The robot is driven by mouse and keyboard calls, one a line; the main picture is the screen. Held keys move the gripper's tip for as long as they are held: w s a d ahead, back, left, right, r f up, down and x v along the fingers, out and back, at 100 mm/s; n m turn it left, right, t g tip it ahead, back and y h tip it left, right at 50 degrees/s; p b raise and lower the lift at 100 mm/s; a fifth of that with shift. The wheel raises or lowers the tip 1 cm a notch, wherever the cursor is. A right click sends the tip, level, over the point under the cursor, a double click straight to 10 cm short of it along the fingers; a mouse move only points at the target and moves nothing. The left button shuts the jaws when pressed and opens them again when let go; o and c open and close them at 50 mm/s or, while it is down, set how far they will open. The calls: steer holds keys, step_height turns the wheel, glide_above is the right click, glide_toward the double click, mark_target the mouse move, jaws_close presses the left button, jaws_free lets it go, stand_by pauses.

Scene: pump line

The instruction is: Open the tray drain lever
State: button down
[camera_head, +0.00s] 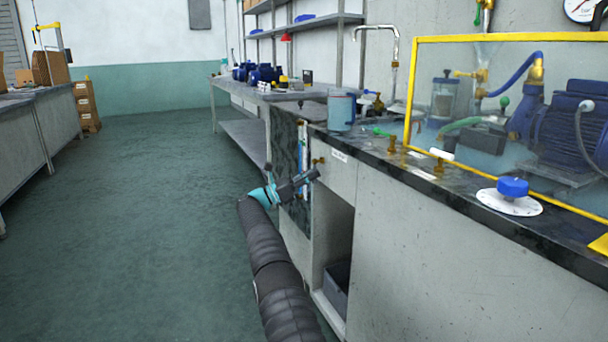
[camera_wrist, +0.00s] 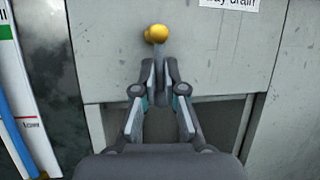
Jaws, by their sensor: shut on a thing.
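The tray drain lever (camera_wrist: 156,34) shows in the wrist view as a yellow-brass knob with its stem running down between my fingers. A white label reading "tray drain" (camera_wrist: 229,4) is to its upper right on the grey panel. My gripper (camera_wrist: 158,68) is shut on the lever's stem just below the knob. In the head view my gripper (camera_head: 308,177) reaches the cabinet front just below the brass lever fitting (camera_head: 318,161). The part of the lever between the fingers is mostly hidden.
A striped level gauge marked "low" (camera_wrist: 28,110) stands left of the lever. Below it is an open cabinet bay (camera_head: 333,235) holding a dark bin (camera_head: 337,285). Above are a blue-grey jug (camera_head: 341,112) and a yellow-framed pump enclosure (camera_head: 510,38). The floor at left is clear.

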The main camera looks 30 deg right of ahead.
steer(key=shift+w+f+m+g, duration=0.1)
steer(key=shift+m+g, duration=0.3)
steer(key=shift+m, duration=0.2)
steer(key=c, duration=1.2)
jaws_free()
steer(key=shift+c, duration=0.2)
steer(key=shift+a+n+t, duration=0.15)
steer(key=shift+n+t, duration=0.25)
steer(key=shift+n, duration=0.2)
